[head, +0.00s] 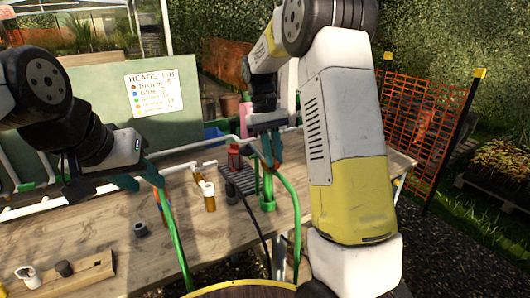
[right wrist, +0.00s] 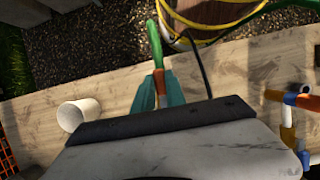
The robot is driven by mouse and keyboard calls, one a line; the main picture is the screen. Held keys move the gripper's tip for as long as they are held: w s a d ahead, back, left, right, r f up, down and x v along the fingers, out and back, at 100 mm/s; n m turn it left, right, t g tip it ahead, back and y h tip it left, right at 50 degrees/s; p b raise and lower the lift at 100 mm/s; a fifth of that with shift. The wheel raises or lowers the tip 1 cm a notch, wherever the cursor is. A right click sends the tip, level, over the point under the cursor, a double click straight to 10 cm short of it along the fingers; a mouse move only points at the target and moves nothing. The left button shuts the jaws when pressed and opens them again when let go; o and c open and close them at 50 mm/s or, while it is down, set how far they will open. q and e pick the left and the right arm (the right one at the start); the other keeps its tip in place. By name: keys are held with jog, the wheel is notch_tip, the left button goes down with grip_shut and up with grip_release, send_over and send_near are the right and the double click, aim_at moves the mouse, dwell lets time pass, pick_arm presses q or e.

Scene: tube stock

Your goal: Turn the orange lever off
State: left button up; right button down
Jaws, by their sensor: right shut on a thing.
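My right gripper (head: 268,155) is over the bench's right part with its teal fingers pointing down. In the right wrist view (right wrist: 160,90) the fingers are closed around an orange-brown piece (right wrist: 162,82) at the end of a green hose (right wrist: 154,45). In the head view a white and orange fitting (head: 209,197) stands on the bench. My left gripper (head: 142,178) is at the left by another green hose (head: 178,242); its grip is unclear.
The wooden bench (head: 215,236) carries a dark grate (head: 238,180), a red item (head: 234,157), a grey ring (head: 141,229) and a small wooden block (head: 90,269). A green board with a list (head: 155,93) stands behind.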

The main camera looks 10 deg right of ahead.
jog(key=c, duration=1.4)
grip_release()
jog(key=shift+o, duration=0.2)
jog(key=shift+r, duration=0.1)
jog(key=v, duration=0.7)
jog(key=shift+w+a+r, duration=0.1)
jog(key=shift+r, duration=0.2)
